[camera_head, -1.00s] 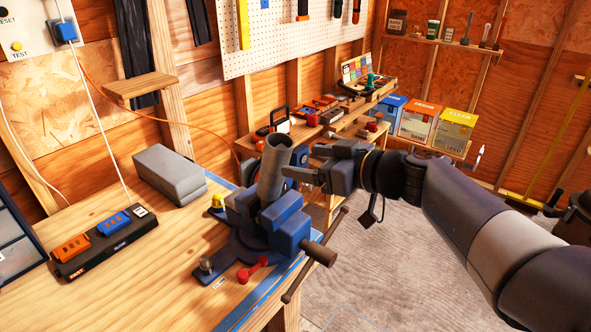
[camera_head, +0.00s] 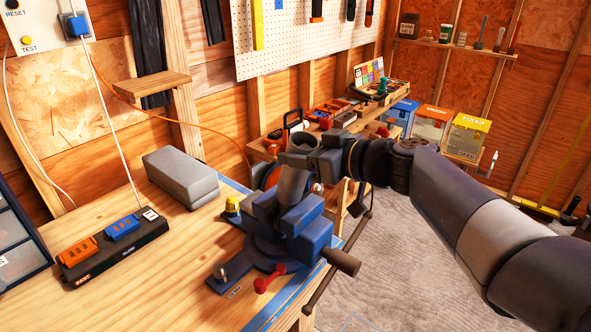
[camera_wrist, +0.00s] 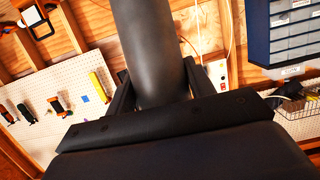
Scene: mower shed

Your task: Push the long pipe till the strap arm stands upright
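The grey pipe (camera_head: 292,186) stands out of the blue vise (camera_head: 302,228) on the bench, its top leaning slightly right. My gripper (camera_head: 306,156) is at the pipe's upper end, coming from the right. In the wrist view, the pipe (camera_wrist: 150,55) runs between my gripper's two fingers (camera_wrist: 160,85), one on each side. The fingers look very near its sides; I cannot tell whether they press on it. I cannot make out a separate strap arm. The pipe's lower end is hidden in the vise.
A grey box (camera_head: 180,178) and a black holder (camera_head: 112,248) with orange and blue blocks are on the bench's left. The vise's bar handle (camera_head: 338,262) sticks out past the front edge. Carpeted floor (camera_head: 400,270) lies open to the right.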

